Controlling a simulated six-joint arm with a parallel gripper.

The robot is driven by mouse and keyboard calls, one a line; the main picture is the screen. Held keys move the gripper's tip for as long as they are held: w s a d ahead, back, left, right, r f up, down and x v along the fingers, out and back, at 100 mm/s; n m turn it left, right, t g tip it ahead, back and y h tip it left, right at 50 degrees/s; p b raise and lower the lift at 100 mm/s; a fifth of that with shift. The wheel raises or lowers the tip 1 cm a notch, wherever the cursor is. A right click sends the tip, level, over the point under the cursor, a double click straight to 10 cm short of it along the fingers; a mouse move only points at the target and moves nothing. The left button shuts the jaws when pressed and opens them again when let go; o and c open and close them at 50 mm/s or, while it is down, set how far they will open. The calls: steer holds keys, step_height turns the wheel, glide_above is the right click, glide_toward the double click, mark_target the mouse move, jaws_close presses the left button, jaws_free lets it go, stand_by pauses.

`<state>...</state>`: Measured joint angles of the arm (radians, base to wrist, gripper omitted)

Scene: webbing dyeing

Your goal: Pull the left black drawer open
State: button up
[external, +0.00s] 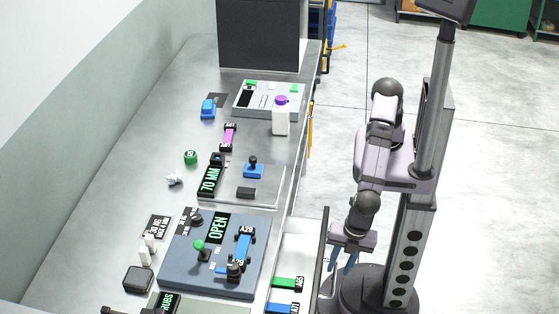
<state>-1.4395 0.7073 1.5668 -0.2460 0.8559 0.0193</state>
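A drawer with a black front panel (322,250) stands out from the front edge of the bench. Its pale interior (298,243) shows between the panel and the bench. A green strip piece (287,283) and a blue strip piece (284,308) lie inside, both with black labelled ends. My gripper (343,261) points down just to the right of the black front, with its two blue fingers apart and nothing visible between them. I cannot tell whether a finger touches the panel or a handle. The drawer's near end is cut off by the picture's bottom edge.
The bench top holds a blue-grey panel (178,265) marked OPEN, a grey plate (270,190) with a blue clamp, a white purple-capped bottle (281,117) and a dark box (258,35) at the far end. Clear floor (470,180) lies to the right.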

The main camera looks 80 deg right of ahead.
mark_target(334, 282)
steer(key=shift+w+f+p, duration=0.15)
steer(key=shift+w+f, duration=0.05)
steer(key=shift+f, duration=0.7)
steer(key=shift+w+f+p, duration=0.15)
steer(key=shift+f, duration=0.8)
steer(key=shift+w+f+p, duration=0.15)
steer(key=shift+w+f, duration=0.05)
steer(key=shift+f, duration=0.7)
steer(key=shift+c, duration=0.3)
